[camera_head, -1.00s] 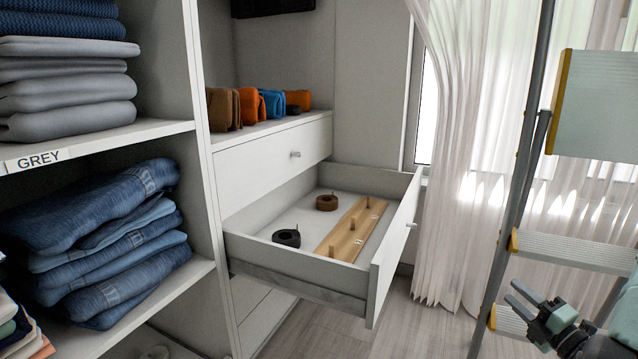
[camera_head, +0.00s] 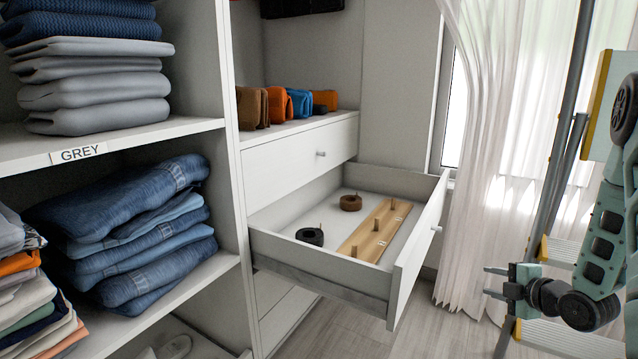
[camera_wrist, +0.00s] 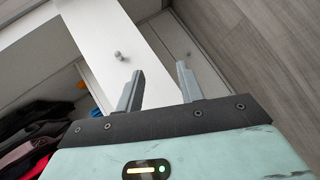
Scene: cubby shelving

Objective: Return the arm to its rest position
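My gripper (camera_head: 496,282) is at the lower right of the head view, in front of the step ladder and to the right of the open drawer. Its two fingers are apart, with nothing between them. In the wrist view my gripper (camera_wrist: 158,82) also shows open and empty, with a white drawer front and its round knob beyond the fingers. My arm's teal links rise at the right edge of the head view.
The open drawer (camera_head: 318,270) holds a black roll (camera_head: 310,236), a brown roll (camera_head: 350,202) and a wooden peg board (camera_head: 362,244). A ladder (camera_head: 570,248) and curtain (camera_head: 490,150) stand at right. Shelves with folded jeans (camera_head: 140,235) are at left. Some floor shows below the drawer.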

